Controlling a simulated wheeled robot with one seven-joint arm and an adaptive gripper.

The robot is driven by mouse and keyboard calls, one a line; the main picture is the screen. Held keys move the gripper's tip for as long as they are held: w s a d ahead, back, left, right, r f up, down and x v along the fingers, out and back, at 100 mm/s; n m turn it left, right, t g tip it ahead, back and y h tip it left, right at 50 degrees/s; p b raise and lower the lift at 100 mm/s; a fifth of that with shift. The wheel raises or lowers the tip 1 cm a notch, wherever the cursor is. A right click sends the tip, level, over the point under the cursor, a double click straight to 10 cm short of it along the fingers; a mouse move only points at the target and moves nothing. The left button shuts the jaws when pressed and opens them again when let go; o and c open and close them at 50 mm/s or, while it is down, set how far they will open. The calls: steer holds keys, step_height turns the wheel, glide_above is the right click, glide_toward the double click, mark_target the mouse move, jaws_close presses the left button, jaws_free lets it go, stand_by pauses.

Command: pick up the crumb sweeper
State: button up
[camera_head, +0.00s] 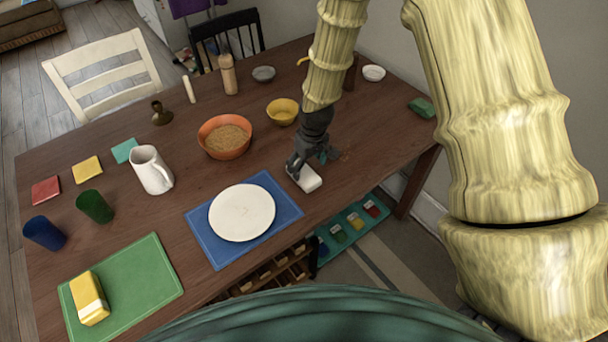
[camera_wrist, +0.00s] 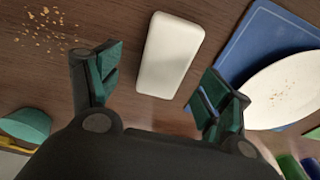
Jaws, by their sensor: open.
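The crumb sweeper appears to be the white rounded block (camera_head: 306,179) lying on the wooden table, just right of the blue placemat. In the wrist view the white block (camera_wrist: 170,56) lies ahead of and between the fingers, apart from both. My gripper (camera_head: 304,168) is low over the table at the block, its fingers partly hiding the block's far side. In the wrist view my gripper (camera_wrist: 160,88) is open and empty, with dark green finger pads. Crumbs (camera_wrist: 47,27) lie on the table to the left in the wrist view.
A white plate (camera_head: 242,212) with crumbs sits on the blue placemat (camera_head: 284,204). An orange bowl (camera_head: 224,152), a yellow bowl (camera_head: 282,111) and a white pitcher (camera_head: 151,170) stand farther left and back. A green block (camera_head: 421,107) lies near the right edge.

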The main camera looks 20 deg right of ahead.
mark_target(304, 172)
steer(key=shift+w+a+f+p, duration=0.1)
steer(key=shift+a+f+p, duration=0.1)
steer(key=shift+f+p, duration=0.35)
steer(key=shift+w+a+f+p, duration=0.1)
steer(key=shift+a+f+p, duration=0.1)
steer(key=shift+f, duration=0.55)
steer(key=shift+w+f, duration=0.1)
steer(key=shift+f, duration=1.1)
steer(key=c, duration=1.2)
